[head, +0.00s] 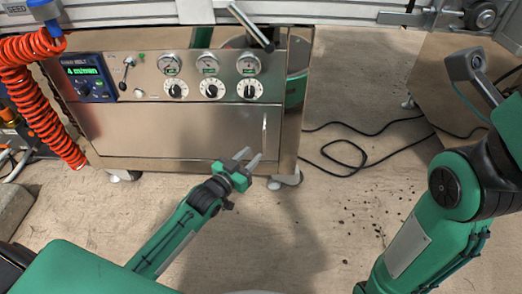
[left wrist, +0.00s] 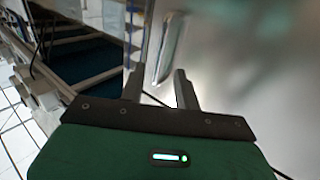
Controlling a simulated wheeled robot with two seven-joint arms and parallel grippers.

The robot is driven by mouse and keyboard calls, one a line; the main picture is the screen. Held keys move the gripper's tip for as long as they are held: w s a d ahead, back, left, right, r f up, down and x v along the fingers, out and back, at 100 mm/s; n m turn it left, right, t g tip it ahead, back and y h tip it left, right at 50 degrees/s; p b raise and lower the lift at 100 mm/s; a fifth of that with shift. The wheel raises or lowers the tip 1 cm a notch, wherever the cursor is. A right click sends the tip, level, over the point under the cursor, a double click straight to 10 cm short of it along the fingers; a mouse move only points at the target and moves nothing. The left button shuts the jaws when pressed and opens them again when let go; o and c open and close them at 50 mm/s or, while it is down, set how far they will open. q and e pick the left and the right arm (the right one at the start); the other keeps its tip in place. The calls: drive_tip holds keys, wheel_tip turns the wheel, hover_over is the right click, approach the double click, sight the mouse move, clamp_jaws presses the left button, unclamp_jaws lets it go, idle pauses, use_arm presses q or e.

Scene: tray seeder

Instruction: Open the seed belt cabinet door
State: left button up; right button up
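The steel seed belt cabinet door (head: 180,132) is the smooth lower panel of the cabinet front, and it looks closed. Its upright bar handle (head: 264,134) is near the door's right edge. My left gripper (head: 248,158) is open and empty, just below and in front of the handle. In the left wrist view the handle (left wrist: 168,48) stands ahead of the two parted fingers (left wrist: 158,82), apart from them as far as I can tell. My right arm shows at the right of the head view, but its gripper fingers are not visible.
Above the door is a control panel with gauges (head: 208,64), knobs (head: 212,88) and a blue display (head: 86,76). A red coiled hose (head: 38,90) hangs at the left. A black cable (head: 350,160) lies on the floor to the right. The floor before the cabinet is mostly clear.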

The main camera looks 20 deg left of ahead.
use_arm(q)
drive_tip(key=b+x, duration=0.2)
drive_tip(key=x, duration=0.4)
drive_tip(key=shift+b, duration=0.4)
drive_tip(key=shift+w, duration=0.1)
clamp_jaws()
